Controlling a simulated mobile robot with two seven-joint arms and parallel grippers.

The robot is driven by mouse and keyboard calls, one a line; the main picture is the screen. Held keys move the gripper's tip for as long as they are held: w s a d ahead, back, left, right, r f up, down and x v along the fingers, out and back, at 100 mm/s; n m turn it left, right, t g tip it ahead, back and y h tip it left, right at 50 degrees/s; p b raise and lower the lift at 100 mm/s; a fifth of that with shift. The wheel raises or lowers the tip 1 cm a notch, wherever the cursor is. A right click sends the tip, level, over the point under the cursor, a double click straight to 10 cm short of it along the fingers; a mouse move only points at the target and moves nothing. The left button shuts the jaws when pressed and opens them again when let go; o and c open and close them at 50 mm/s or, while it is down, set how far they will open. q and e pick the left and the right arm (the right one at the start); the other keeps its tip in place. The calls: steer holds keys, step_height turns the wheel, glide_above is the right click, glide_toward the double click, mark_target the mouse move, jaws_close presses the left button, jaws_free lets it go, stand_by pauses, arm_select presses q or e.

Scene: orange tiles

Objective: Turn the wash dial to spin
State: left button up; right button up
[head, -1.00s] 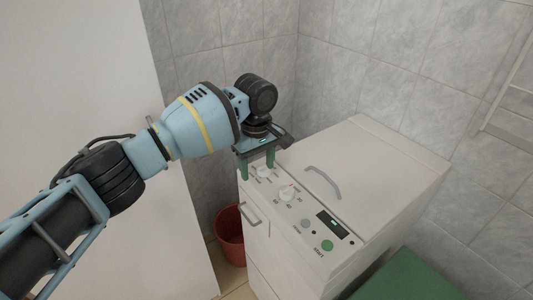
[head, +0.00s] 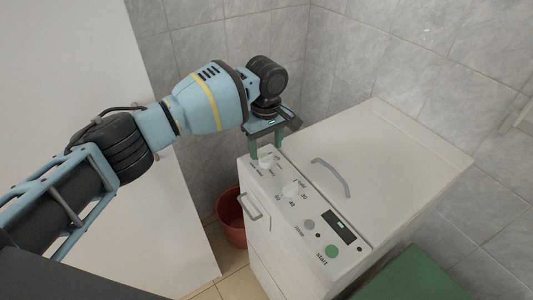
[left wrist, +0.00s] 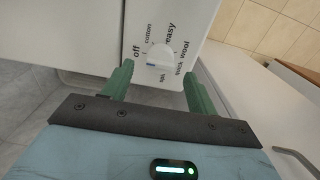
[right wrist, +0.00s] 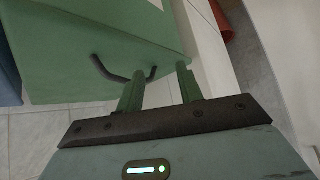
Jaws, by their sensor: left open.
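The wash dial (head: 265,161) is a white knob at the far left end of the washing machine's top panel (head: 318,212). In the left wrist view the dial (left wrist: 159,55) has a blue mark on its lower side. Labels around it read off, cotton, easy, wool and quick, with a small one at the bottom that looks like spin. My left gripper (head: 266,147) points down at the dial. Its green fingers are open, one on each side; contact cannot be told. My right gripper (right wrist: 158,85) is open, with nothing between its fingers, and is outside the head view.
A second knob (head: 292,187), a grey button, a display (head: 338,226) and a green start button (head: 332,251) share the panel. The lid has a grey handle (head: 332,176). A red bucket (head: 231,222) stands left of the machine. A green box (head: 412,275) stands in front right.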

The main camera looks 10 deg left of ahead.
mark_target(266, 155)
arm_select(q)
steer(key=shift+f, duration=1.85)
steer(key=shift+c, duration=0.5)
steer(key=c, duration=0.9)
